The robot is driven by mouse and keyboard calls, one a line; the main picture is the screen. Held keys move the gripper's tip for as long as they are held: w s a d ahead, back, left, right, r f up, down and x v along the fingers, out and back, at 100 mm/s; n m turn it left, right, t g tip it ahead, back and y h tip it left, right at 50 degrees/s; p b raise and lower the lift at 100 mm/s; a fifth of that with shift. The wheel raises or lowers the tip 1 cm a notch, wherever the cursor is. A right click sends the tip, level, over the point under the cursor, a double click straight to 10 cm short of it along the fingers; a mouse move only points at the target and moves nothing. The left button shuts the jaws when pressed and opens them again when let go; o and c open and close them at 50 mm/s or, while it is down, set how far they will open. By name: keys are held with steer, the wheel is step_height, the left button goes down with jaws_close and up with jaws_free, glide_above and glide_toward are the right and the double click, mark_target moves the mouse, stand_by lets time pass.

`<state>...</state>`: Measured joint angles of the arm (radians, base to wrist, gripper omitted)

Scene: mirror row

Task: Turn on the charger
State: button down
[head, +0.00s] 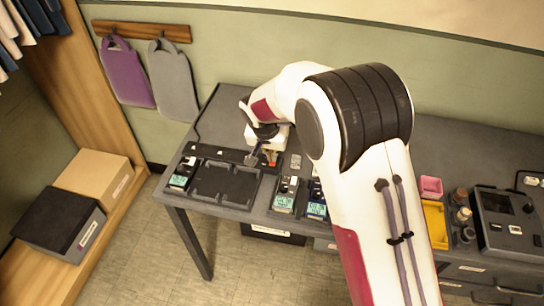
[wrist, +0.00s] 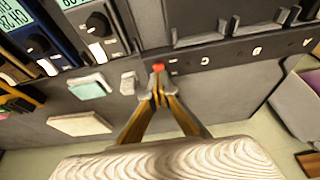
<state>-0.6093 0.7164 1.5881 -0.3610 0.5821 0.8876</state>
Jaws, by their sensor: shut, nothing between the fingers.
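The charger is a black tray-like dock (head: 225,183) on the grey table, with a dark strip along its back edge. A small red switch (wrist: 158,68) sits at the end of this strip in the wrist view. The marked strip (wrist: 225,55) runs right from it there. My gripper (wrist: 157,97) is shut and empty, its brown fingers meeting just below the red switch. I cannot tell whether the tips touch it. In the head view my gripper (head: 270,157) is at the right end of the strip. The switch position cannot be read.
Handheld devices with lit displays (head: 285,195) stand right of the dock, and another (head: 182,173) at its left. Small pale blocks (wrist: 80,124) lie near the switch. A yellow tray (head: 435,222) and a dark console (head: 508,220) are farther right.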

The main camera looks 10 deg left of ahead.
steer(key=v, duration=1.2)
steer(key=shift+w+r, duration=0.15)
steer(key=shift+w, duration=0.05)
steer(key=shift+w+r, duration=0.35)
steer(key=shift+w, duration=0.35)
steer(key=shift+f, duration=0.1)
steer(key=shift+s+x, duration=0.2)
steer(key=shift+x, duration=3.25)
steer(key=shift+s+x, duration=0.2)
steer(key=shift+x, duration=3.2)
steer(key=shift+f, duration=0.15)
